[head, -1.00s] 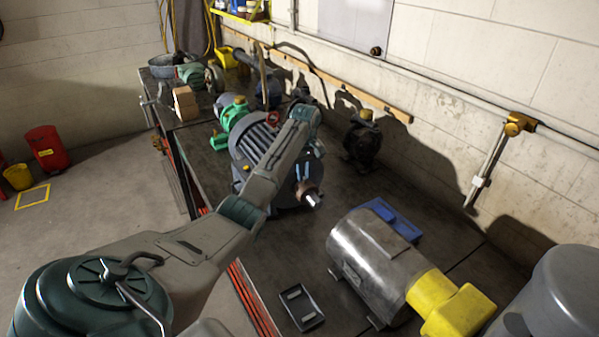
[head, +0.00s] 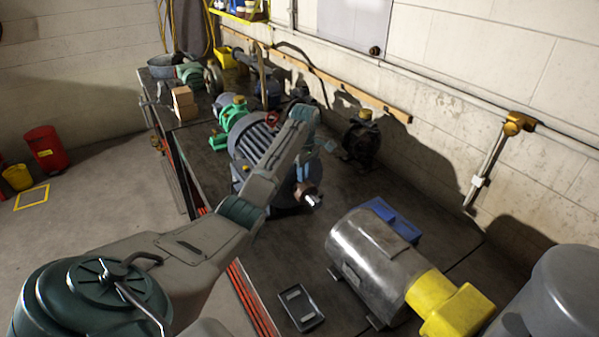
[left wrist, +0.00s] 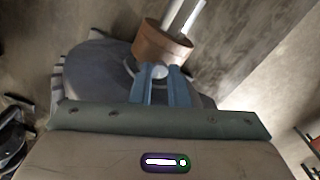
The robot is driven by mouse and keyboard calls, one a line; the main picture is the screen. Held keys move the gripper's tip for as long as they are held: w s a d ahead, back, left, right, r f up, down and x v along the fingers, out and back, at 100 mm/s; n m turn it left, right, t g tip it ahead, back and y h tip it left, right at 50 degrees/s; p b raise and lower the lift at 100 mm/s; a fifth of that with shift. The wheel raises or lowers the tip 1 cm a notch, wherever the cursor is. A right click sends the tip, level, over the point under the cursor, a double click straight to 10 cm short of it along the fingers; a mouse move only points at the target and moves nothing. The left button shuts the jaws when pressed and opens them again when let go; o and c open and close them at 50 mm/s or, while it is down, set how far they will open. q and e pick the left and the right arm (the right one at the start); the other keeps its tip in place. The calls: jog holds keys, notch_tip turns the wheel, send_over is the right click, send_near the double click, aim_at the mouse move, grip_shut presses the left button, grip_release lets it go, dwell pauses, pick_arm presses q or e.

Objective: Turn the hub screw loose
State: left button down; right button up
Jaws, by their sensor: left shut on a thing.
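A large grey finned motor (head: 252,140) lies on the bench. Its brown hub (head: 311,190) with a bright metal shaft end faces the near right. In the left wrist view the brown hub (left wrist: 150,42) sits around the pale shaft (left wrist: 184,16). The pale round head of the hub screw (left wrist: 160,72) shows at the hub's side, between the blue fingertips. My left gripper (head: 303,179) reaches down to the hub from above. It is shut on the screw, and its fingertips also show in the left wrist view (left wrist: 160,76). My right gripper is out of view.
A steel motor (head: 372,255) with a yellow end, a blue tray (head: 392,219) and a small black tray (head: 300,308) are on the near bench. A dark motor (head: 362,140) stands by the wall. A green pump (head: 232,112) and wooden blocks (head: 184,103) lie beyond.

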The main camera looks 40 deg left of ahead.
pick_arm(q)
jog(key=shift+f, duration=0.2)
jog(key=c, duration=1.4)
grip_release()
jog(key=shift+a, duration=0.1)
jog(key=shift+w+a, duration=0.1)
